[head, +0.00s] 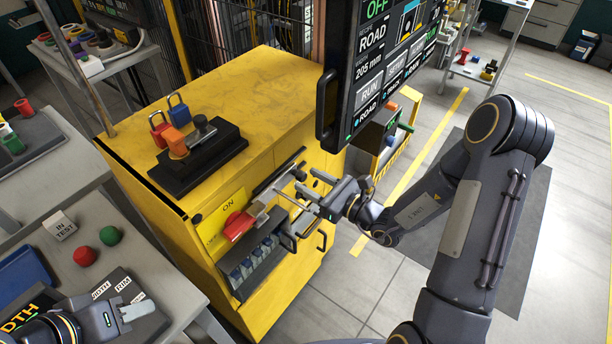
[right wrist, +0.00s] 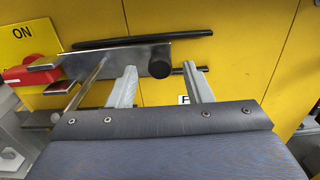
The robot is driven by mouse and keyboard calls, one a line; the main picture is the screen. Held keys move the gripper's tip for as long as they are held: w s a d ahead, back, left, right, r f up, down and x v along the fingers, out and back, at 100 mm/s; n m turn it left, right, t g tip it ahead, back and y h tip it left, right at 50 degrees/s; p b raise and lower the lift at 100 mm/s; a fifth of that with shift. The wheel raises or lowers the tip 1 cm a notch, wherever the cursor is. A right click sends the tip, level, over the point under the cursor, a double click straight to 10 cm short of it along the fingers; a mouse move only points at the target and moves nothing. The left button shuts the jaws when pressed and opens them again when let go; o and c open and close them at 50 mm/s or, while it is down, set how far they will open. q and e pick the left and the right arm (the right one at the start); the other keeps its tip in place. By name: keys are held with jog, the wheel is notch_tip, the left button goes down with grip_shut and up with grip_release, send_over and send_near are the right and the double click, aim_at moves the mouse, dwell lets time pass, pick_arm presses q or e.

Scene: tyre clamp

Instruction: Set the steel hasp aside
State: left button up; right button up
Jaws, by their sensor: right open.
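The steel hasp (right wrist: 118,58) shows in the right wrist view as a bright flat plate with a black round knob (right wrist: 160,66). Its left end lies by the red switch handle (right wrist: 28,75). In the head view the handle (head: 238,225) is on the yellow cabinet's front, and part of the hasp (head: 258,209) is beside it. My right gripper (right wrist: 160,88) is open, its two fingers apart on either side of the knob; contact cannot be told. It also shows in the head view (head: 308,199). My left gripper (head: 134,311) is low at the left, over the grey bench.
The yellow cabinet (head: 255,85) carries a black block (head: 198,160) with red and blue padlocks on top. A dark screen (head: 385,75) overhangs its right side. Red (head: 85,256) and green (head: 110,235) knobs sit on the left bench. Floor at right is open.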

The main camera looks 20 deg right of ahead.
jog(key=shift+x, duration=1)
jog(key=shift+c, duration=0.5)
grip_shut()
